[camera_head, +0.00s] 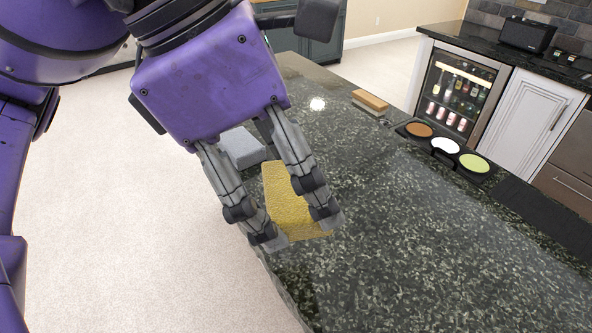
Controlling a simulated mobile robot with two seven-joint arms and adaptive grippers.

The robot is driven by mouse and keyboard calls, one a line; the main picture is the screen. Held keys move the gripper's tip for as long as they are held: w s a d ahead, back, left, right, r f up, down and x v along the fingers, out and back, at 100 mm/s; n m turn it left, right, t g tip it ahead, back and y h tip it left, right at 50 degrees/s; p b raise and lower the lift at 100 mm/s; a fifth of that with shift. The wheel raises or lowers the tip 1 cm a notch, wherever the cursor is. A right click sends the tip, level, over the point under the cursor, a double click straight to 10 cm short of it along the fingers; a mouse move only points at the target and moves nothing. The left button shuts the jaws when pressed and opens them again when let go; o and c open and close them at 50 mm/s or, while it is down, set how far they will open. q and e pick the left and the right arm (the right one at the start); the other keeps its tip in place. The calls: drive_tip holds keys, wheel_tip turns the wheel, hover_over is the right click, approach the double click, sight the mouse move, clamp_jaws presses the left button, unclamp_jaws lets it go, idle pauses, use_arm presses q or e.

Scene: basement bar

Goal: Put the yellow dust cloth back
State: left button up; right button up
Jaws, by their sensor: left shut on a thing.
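The yellow dust cloth (283,190) is a folded, block-like yellow piece over the near left part of the dark speckled counter (420,250). My left gripper (299,227) comes down from the upper left, and its two grey fingers are shut on the cloth, one on each side. The fingers hide part of the cloth. I cannot tell whether its underside touches the counter. My right gripper is not in view.
A grey folded piece (243,147) lies at the counter's left edge, partly behind the fingers. A tan block (370,101) lies farther back. A black tray (443,160) holds brown, white and green discs. A dark mat (548,217) lies to the right. The front counter is clear.

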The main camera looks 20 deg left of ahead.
use_arm(q)
drive_tip(key=shift+w+a+f+p, duration=0.1)
drive_tip(key=shift+w+a+p, duration=0.2)
drive_tip(key=shift+w, duration=0.3)
drive_tip(key=w+f, duration=0.2)
drive_tip(key=w+a+f, duration=0.1)
drive_tip(key=w+f, duration=0.1)
drive_tip(key=w+a+f+b, duration=0.1)
drive_tip(key=w+f, duration=0.1)
drive_tip(key=shift+f, duration=0.15)
drive_tip(key=shift+w+f, duration=0.15)
drive_tip(key=shift+f, duration=0.05)
drive_tip(key=f, duration=0.3)
drive_tip(key=shift+w+a+f, duration=0.15)
drive_tip(key=shift+w+f, duration=0.05)
drive_tip(key=shift+w, duration=0.15)
drive_tip(key=shift+f, duration=0.2)
drive_tip(key=o, duration=1)
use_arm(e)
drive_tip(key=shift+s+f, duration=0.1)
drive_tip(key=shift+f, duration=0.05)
use_arm(q)
drive_tip(key=shift+r, duration=0.1)
drive_tip(key=v, duration=1.2)
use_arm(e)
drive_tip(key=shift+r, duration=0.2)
